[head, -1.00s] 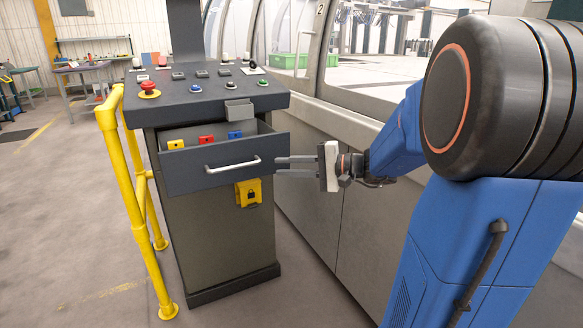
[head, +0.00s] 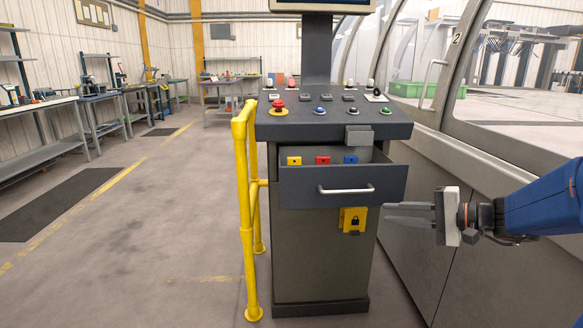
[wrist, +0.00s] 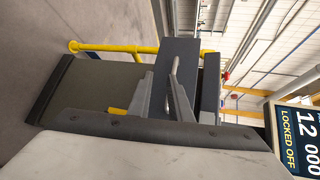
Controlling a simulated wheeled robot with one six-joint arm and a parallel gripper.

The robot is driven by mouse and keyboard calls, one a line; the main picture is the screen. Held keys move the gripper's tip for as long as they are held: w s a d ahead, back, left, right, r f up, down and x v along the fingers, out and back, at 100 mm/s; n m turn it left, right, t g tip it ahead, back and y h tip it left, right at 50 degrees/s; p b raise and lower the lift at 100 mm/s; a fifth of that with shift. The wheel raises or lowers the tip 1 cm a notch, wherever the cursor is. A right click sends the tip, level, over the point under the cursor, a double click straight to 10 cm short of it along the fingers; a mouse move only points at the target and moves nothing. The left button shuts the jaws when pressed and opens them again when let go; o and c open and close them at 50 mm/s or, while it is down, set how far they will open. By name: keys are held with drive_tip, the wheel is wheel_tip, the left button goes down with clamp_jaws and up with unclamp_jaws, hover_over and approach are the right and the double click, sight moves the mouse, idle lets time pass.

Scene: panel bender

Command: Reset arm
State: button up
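My gripper (head: 386,212) is open and empty, at the right of the control console (head: 322,262). Its two fingers (wrist: 160,98) point left with a gap between them. In the head view the tips overlap the area just below the drawer's lower right corner. The drawer (head: 342,188) is pulled open, with a pale bar handle (head: 346,190). In the wrist view the handle (wrist: 172,82) shows beyond the fingers; I cannot tell how far away it is. My blue arm reaches in from the right edge.
Yellow, red and blue tags (head: 322,160) show in the drawer. A yellow rail (head: 246,215) stands left of the console. A screen (wrist: 298,140) reads "LOCKED OFF". The machine wall is at right; open floor at left.

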drive_tip(key=s+a+f+n+g+h, duration=0.2)
drive_tip(key=s+a+f+g, duration=0.15)
drive_tip(key=s, duration=0.35)
drive_tip(key=s+a+f+n+g+h, duration=0.25)
drive_tip(key=s+a+f, duration=0.2)
drive_tip(key=s, duration=0.35)
drive_tip(key=s+d+f+n+t+h, duration=0.1)
drive_tip(key=s+d+f+n+h, duration=0.1)
drive_tip(key=s+d+n+h, duration=0.3)
drive_tip(key=s+d+h, duration=0.1)
drive_tip(key=s+h, duration=0.1)
drive_tip(key=s, duration=0.2)
drive_tip(key=shift+s+f, duration=0.25)
drive_tip(key=shift+f, duration=0.05)
